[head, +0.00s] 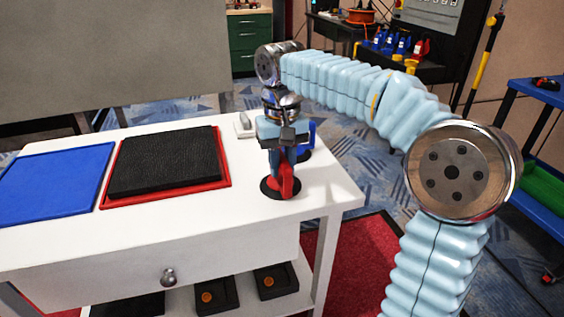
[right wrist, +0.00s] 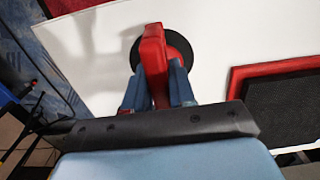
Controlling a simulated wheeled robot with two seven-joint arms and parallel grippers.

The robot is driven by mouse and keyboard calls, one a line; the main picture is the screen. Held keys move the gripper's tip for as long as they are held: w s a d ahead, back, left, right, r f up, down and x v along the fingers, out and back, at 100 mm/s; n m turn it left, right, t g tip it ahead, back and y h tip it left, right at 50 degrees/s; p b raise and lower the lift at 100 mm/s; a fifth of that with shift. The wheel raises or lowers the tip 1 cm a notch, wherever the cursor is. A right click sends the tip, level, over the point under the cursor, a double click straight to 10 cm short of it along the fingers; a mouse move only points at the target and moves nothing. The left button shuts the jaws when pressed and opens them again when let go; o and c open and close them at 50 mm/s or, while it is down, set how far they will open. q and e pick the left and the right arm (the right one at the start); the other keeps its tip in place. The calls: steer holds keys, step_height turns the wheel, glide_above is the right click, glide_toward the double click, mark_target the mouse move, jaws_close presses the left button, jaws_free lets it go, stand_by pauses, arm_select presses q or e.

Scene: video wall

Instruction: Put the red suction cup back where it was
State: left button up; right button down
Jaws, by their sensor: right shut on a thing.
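The red suction cup (head: 285,188) has a red handle and a round black pad. It is upright at the right end of the white table (head: 200,222). My right gripper (head: 281,163) comes down from above and is shut on its red handle. In the right wrist view the red handle of the suction cup (right wrist: 154,55) stands between the two blue-grey fingers of my right gripper (right wrist: 158,88). The black pad is at or just above the white top; I cannot tell whether it touches. My left gripper is not in view.
A blue suction cup (head: 309,133), partly hidden, stands just behind my right gripper. A black pad (head: 165,160) lies on a red mat (head: 216,180), with a blue mat (head: 50,185) further left. A small light-grey object (head: 243,126) is at the back edge.

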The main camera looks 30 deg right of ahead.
steer(key=shift+f, duration=0.1)
steer(key=c, duration=0.9)
jaws_free()
steer(key=shift+c, duration=0.2)
step_height(320, 180, up, 12)
steer(key=shift+w, duration=0.1)
